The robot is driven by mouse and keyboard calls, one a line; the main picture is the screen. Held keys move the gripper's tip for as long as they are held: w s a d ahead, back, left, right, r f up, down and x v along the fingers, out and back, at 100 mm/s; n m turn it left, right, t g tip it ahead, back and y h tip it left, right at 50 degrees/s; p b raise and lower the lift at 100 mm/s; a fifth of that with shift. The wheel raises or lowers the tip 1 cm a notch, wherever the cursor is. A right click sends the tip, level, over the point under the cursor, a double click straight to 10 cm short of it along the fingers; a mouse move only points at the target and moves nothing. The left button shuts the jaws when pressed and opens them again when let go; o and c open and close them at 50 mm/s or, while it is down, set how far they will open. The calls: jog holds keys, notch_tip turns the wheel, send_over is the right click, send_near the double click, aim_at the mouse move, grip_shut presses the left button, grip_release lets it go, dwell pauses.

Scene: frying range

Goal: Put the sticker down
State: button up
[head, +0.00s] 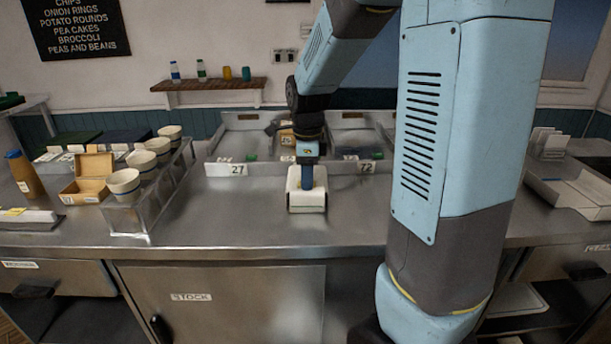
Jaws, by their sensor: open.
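My gripper (307,205) points down over the steel counter (240,215), in front of the trays marked 27 and 72. It is open. Its pale body hides most of the space under it, and I cannot tell whether it touches the counter. I cannot make out a sticker for certain, either at the gripper or on the counter.
Tray 27 (237,170) and tray 72 (366,168) stand behind my gripper. At left are a rack of cups (123,186), an open cardboard box (90,181) and a brown bottle (24,176). A shallow tray (570,192) lies at right. The counter's front middle is clear.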

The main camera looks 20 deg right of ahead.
jog(key=shift+s+a+f, duration=0.15)
jog(key=shift+s+f, duration=0.25)
jog(key=shift+f, duration=0.05)
notch_tip(320, 180, up, 13)
jog(key=s+r+n+t, duration=0.1)
jog(key=s+n+t, duration=0.4)
jog(key=s+n, duration=1.4)
jog(key=n, duration=0.3)
jog(key=shift+a, duration=0.2)
jog(key=shift+r, duration=0.1)
